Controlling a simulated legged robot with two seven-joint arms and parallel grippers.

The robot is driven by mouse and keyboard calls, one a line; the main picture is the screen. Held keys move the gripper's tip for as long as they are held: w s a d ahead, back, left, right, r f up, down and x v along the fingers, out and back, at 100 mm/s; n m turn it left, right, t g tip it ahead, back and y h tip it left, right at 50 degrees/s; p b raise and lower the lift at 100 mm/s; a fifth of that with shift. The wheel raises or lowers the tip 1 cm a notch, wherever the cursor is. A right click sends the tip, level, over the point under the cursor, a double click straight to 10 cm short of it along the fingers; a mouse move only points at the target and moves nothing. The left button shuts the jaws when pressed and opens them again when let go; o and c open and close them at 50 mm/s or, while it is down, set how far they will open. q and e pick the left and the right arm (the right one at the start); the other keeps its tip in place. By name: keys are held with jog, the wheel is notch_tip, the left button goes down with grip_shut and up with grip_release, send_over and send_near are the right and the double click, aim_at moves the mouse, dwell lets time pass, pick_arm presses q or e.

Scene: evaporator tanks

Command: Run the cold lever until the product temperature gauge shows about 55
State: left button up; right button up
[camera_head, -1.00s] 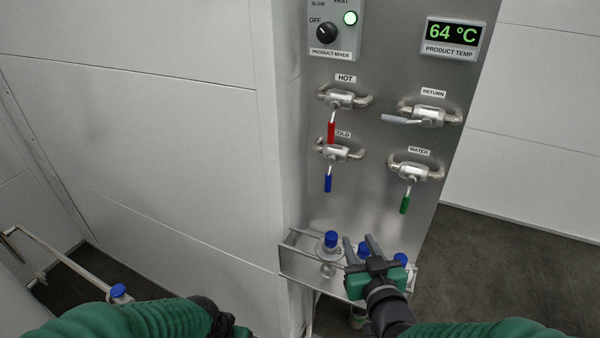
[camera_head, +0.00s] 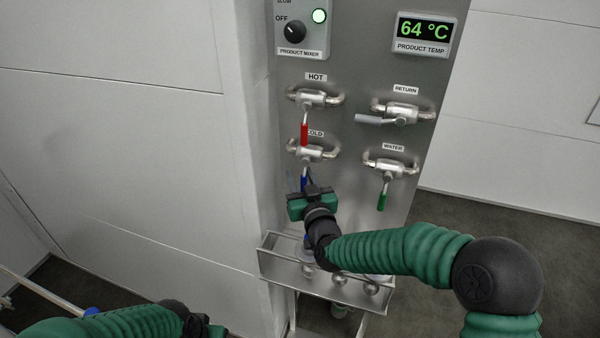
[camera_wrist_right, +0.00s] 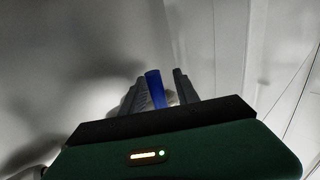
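The cold lever (camera_head: 304,181) has a blue handle that hangs down from its valve (camera_head: 311,152) on the steel panel. My right gripper (camera_head: 308,185) is at this handle in the head view and partly covers it. In the right wrist view the blue handle (camera_wrist_right: 155,88) stands between the two fingers of the right gripper (camera_wrist_right: 159,90), with gaps beside it, so the fingers are open around it. The product temperature gauge (camera_head: 425,29) reads 64 °C in green digits. My left gripper (camera_head: 205,328) is at the bottom edge, and its fingers are not clear.
The hot lever (camera_head: 304,134), with a red handle, hangs just above the cold valve. The return lever (camera_head: 370,119) points left, and the green water lever (camera_head: 382,200) hangs down at right. A steel rack (camera_head: 275,266) is below. The mixer knob (camera_head: 294,32) is above.

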jog(key=shift+w, duration=0.3)
jog(key=shift+d, duration=0.1)
jog(key=shift+c, duration=1.2)
jog(key=shift+d, duration=0.1)
jog(key=c, duration=0.5)
jog(key=shift+a, duration=0.3)
grip_shut()
jog(key=shift+d+r, duration=0.1)
